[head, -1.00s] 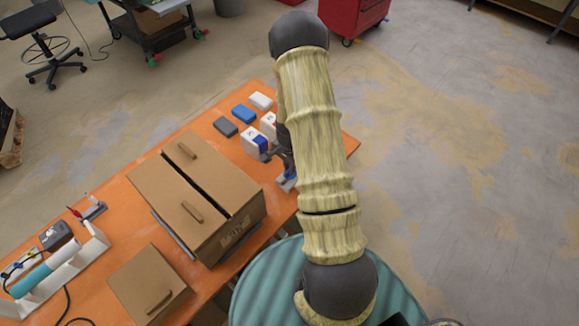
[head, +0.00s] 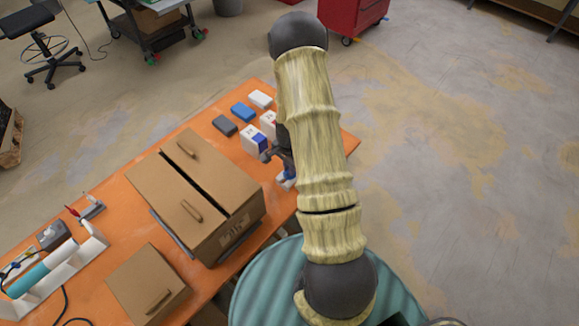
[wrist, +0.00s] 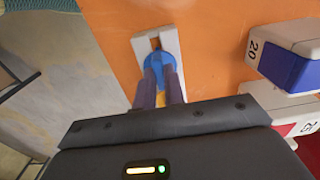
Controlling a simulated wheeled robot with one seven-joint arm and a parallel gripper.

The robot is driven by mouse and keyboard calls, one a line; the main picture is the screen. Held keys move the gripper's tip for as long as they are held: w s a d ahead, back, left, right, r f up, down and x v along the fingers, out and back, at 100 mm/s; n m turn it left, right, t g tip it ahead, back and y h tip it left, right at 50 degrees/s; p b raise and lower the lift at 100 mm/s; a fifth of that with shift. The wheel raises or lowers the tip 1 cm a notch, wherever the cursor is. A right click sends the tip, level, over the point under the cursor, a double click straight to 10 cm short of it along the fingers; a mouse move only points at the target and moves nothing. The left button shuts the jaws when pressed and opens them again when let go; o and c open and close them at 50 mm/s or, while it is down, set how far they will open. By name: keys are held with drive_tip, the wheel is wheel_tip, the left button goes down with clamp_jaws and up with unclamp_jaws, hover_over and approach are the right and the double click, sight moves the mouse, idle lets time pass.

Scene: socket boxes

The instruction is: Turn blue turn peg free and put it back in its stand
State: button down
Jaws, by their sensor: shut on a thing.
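The blue turn peg (wrist: 157,62) shows as a round blue head between my fingertips in the wrist view. My gripper (wrist: 163,85) is shut on it. A white forked stand (wrist: 144,47) lies on the orange table right around and beneath the peg. I cannot tell how deep the peg sits in it. A white and blue socket box numbered 20 (wrist: 292,62) stands to the right, apart from my fingers, and a white and red one (wrist: 292,110) is beside it. In the head view, my arm hides most of the gripper, with the stand (head: 285,183) partly showing.
A large cardboard box (head: 240,195) with two handled flaps stands left of my gripper on the orange table (head: 100,215). Small grey, blue and white blocks (head: 243,111) lie behind the socket boxes. A white rack (head: 75,265) with tools is at the far left.

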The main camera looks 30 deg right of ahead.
drive_tip(key=shift+f, duration=0.15)
drive_tip(key=c, duration=1.4)
unclamp_jaws()
wheel_tip(320, 180, up, 17)
drive_tip(key=b, duration=0.3)
drive_tip(key=shift+r+b, duration=0.2)
drive_tip(key=shift+b, duration=0.2)
drive_tip(key=shift+a, duration=0.1)
